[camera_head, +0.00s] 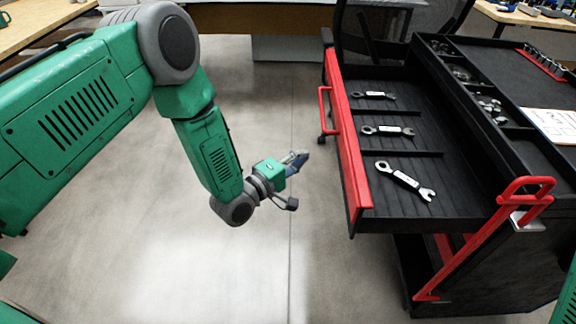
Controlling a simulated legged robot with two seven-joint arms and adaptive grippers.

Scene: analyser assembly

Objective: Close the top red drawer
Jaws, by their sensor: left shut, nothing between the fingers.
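The top red drawer (350,150) is pulled out from the left side of the black tool cart. Its red front faces left and carries a red handle (323,108). Inside, black dividers separate several wrenches, the nearest one a larger wrench (405,181). My left gripper (300,158) is shut and empty. It hangs over the floor to the left of the drawer front, apart from it and nearer than the handle. My right gripper does not show; only a bit of green shows at the lower right edge.
The black cart (480,262) fills the right side, with a red push handle (520,195) at its near corner. Its top holds sockets and a paper sheet (553,124). Wooden benches stand at the back left and back right. The grey floor (300,260) left of the cart is clear.

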